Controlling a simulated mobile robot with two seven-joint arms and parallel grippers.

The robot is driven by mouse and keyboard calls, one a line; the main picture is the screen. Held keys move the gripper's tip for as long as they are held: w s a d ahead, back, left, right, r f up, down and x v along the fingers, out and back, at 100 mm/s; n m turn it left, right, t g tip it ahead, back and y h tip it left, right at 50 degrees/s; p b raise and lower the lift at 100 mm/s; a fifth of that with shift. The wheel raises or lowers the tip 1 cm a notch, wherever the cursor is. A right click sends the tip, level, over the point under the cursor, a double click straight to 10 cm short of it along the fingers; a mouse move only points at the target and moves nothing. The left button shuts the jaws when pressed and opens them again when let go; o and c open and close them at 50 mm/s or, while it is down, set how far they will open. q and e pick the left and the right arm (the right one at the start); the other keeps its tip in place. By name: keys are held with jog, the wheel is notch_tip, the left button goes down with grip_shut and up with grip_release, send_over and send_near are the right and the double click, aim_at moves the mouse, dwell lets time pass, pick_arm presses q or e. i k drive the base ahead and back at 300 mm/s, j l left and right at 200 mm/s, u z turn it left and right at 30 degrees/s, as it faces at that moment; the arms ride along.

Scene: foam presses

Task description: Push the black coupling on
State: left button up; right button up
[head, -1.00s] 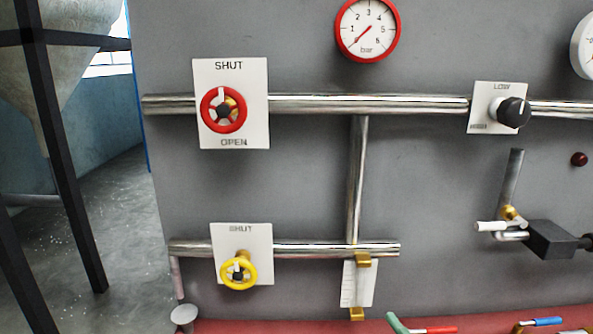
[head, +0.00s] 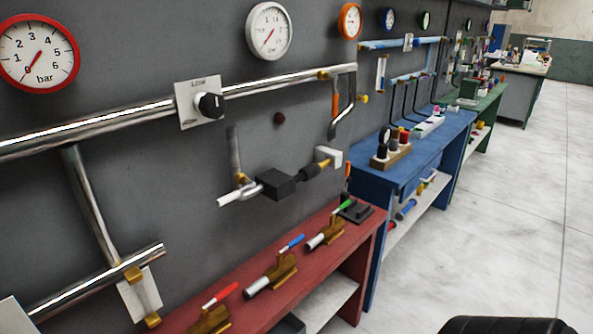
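On the grey wall panel, a short pipe assembly carries a black block (head: 276,184) with a dark cylindrical piece (head: 312,172) to its right, which may be the black coupling. A pale pipe stub (head: 232,197) leads into the block from the left. A white block (head: 328,157) stands right of the dark piece. I cannot tell whether these parts touch or how far one is pushed onto another. Neither of my grippers is in view.
A red bench (head: 335,240) below carries valves with red (head: 220,295), blue (head: 291,242) and green (head: 341,208) handles. A blue bench (head: 425,150) with bottles in a rack stands beyond, then a green one (head: 490,103).

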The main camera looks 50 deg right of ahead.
aim_at(306, 173)
jog(key=z, duration=1.6)
